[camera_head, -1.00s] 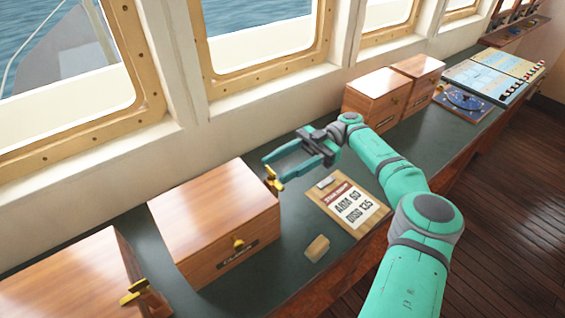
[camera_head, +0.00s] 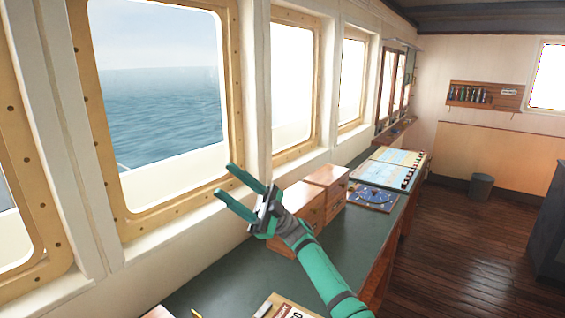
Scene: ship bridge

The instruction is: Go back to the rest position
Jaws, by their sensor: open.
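My gripper (camera_head: 236,192) is raised above the dark green counter (camera_head: 228,262), in front of the window ledge. Its two teal fingers point up and to the left, spread apart with nothing between them. My teal arm reaches up to it from the bottom of the view. The gripper's body overlaps the wooden boxes (camera_head: 312,206) in the picture, and hides part of them.
A clipboard (camera_head: 285,308) is cut off at the bottom edge. A blue panel (camera_head: 373,198) and charts (camera_head: 385,172) lie farther along the counter. A grey bin (camera_head: 481,187) stands by the far wall. The wooden floor (camera_head: 465,255) on the right is clear.

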